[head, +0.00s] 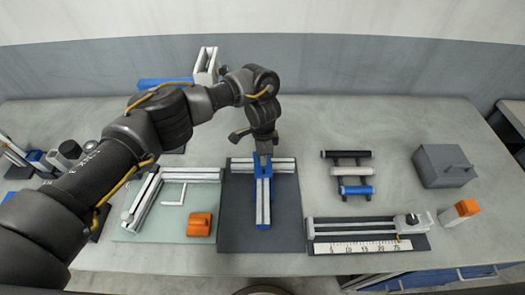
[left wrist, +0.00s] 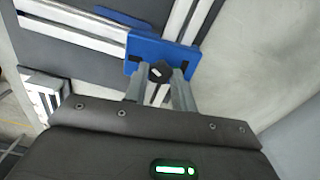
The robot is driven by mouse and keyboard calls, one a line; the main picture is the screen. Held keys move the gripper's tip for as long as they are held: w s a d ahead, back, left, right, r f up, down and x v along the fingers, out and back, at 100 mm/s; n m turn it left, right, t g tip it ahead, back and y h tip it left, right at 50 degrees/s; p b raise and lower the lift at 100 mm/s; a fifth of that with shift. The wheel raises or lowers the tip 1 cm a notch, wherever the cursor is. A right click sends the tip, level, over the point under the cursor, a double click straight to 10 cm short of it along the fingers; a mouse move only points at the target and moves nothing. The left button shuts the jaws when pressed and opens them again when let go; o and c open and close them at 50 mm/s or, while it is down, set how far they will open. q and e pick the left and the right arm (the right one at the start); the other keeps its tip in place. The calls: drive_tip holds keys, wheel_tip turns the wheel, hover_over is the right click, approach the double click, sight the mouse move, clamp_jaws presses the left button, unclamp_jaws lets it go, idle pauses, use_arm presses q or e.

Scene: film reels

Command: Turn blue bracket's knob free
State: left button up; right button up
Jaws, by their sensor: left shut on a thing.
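The blue bracket (head: 259,185) joins two silver aluminium rails at a T on the dark mat (head: 236,225). In the left wrist view the bracket (left wrist: 150,52) shows as a blue plate with a small black knob (left wrist: 159,71) on its face. My left gripper (head: 264,152) reaches down onto the bracket from the far side. In the left wrist view its two grey fingers (left wrist: 160,80) are shut on the knob, one on each side. In the head view the knob is hidden by the gripper. My right gripper is not in view.
Left of the mat lies a pale green board (head: 150,232) with rails and an orange block (head: 200,224). To the right stand a rack of rollers (head: 352,190), a scaled rail (head: 350,232), a grey box (head: 445,165) and an orange-topped block (head: 460,212).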

use_arm(q)
drive_tip(key=shift+r+n+p, duration=0.1)
drive_tip(key=shift+n+p, duration=1.5)
drive_tip(key=shift+n, duration=0.5)
drive_tip(key=shift+n+p, duration=0.5)
drive_tip(key=shift+n, duration=0.2)
drive_tip(key=o, duration=1)
wheel_tip(320, 180, up, 6)
drive_tip(key=shift+w+r+p, duration=0.1)
drive_tip(key=shift+r+p, duration=0.05)
drive_tip(key=shift+p, duration=1.1)
drive_tip(key=shift+r+b, duration=0.3)
drive_tip(key=shift+r, duration=1.9)
